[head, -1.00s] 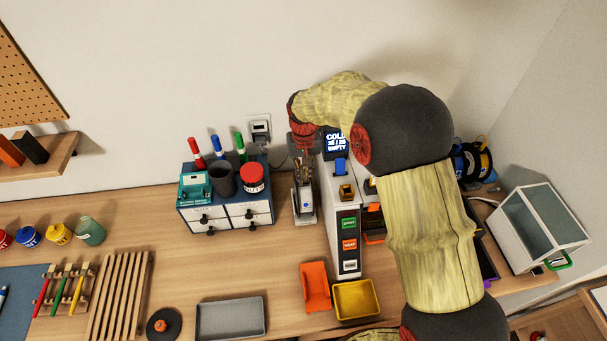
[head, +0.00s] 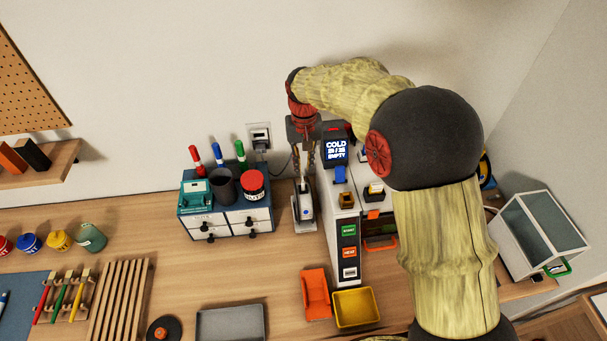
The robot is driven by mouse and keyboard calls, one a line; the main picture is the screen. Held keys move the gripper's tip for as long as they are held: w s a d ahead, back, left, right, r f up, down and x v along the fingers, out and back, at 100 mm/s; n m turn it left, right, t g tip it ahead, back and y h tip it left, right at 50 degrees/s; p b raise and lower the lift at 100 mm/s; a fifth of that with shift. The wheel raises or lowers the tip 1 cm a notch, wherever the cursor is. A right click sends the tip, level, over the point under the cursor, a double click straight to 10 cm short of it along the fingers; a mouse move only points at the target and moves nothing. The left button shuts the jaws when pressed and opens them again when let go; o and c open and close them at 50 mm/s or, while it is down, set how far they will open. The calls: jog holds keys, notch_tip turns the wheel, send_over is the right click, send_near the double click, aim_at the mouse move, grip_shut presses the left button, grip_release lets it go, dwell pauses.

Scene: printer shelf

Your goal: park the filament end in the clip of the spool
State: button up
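My gripper (head: 306,155) points down above a slim grey-and-white device (head: 304,210) with a blue mark, just left of the printer. The fingers are small here, and I cannot tell whether they are open or shut or hold anything. The spools are mostly hidden behind my arm; only an edge of a dark spool with blue and yellow (head: 486,170) shows at the arm's right. I cannot make out the clip or the filament end.
The printer (head: 347,235) has a screen (head: 336,151) reading COLD and EMPTY. A blue drawer unit (head: 225,213) with markers stands to the left. An orange tray (head: 316,293) and a yellow tray (head: 356,306) lie in front. A glass-sided box (head: 540,235) stands right.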

jog(key=s+d+r+m+t, duration=0.1)
jog(key=s+d+r+t, duration=0.2)
jog(key=s+d+r, duration=1.35)
jog(key=s+d+m+t, duration=0.1)
jog(key=s+d, duration=0.5)
jog(key=s, duration=0.9)
jog(key=shift+r+t, duration=0.15)
jog(key=shift+t, duration=0.65)
jog(key=shift+w+d, duration=0.1)
notch_tip(320, 180, down, 9)
jog(key=b, duration=0.8)
jog(key=shift+r, duration=0.2)
